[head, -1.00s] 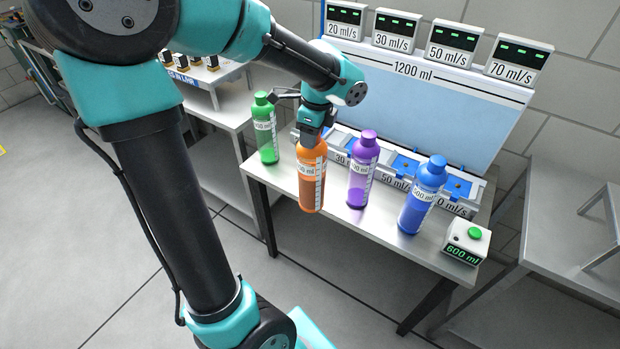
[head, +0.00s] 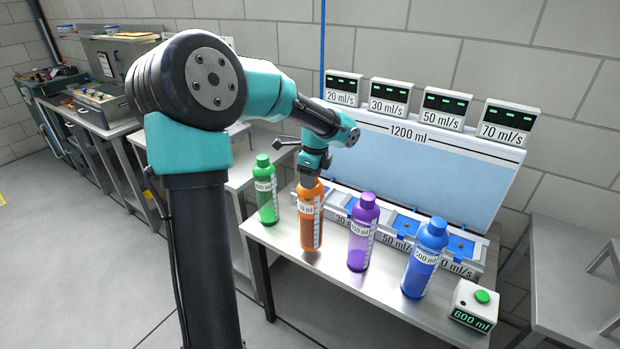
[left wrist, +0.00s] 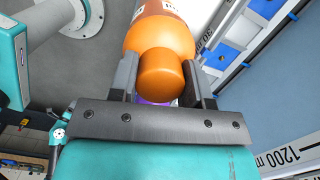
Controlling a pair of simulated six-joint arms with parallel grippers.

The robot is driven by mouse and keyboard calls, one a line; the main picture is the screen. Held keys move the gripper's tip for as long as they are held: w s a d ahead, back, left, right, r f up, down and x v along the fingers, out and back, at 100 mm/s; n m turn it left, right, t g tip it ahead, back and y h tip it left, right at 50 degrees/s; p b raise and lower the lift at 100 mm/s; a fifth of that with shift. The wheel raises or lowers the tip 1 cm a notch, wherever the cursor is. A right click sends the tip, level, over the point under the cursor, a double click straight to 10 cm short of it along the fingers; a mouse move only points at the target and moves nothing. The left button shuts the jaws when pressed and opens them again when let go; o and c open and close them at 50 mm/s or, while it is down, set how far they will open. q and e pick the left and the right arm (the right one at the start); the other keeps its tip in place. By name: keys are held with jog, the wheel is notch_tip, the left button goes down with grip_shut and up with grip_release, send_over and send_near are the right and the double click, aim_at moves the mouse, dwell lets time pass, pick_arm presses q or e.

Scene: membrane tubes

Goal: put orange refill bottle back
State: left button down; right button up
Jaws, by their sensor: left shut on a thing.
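The orange refill bottle (head: 311,232) is upright at the front left of the metal table, between the green bottle (head: 266,190) and the purple bottle (head: 362,238). My left gripper (head: 310,178) is above it and shut on its neck and cap. In the left wrist view the orange bottle (left wrist: 160,38) has its cap (left wrist: 162,75) between the two dark fingers. I cannot tell whether the bottle's base touches the table. My right gripper is not in view.
A blue bottle (head: 425,262) stands right of the purple one. A white box with a green button (head: 472,306) reads 600 ml. Behind the bottles are labelled slots with blue pads (head: 408,226) and a 1200 ml tank (head: 430,165). The table's front edge is clear.

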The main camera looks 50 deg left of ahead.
pick_arm(q)
jog(key=w+a, duration=0.3)
jog(key=a, duration=0.1)
jog(key=shift+w+a+f, duration=0.1)
jog(key=shift+w+f, duration=0.15)
jog(key=shift+w, duration=0.1)
jog(key=shift+f, duration=0.1)
jog(key=shift+f, duration=1.75)
jog(key=c, duration=0.6)
grip_release()
jog(key=shift+o, duration=0.2)
notch_tip(320, 180, up, 12)
jog(key=d, duration=0.1)
jog(key=shift+w+d, duration=0.15)
jog(key=shift+w, duration=0.15)
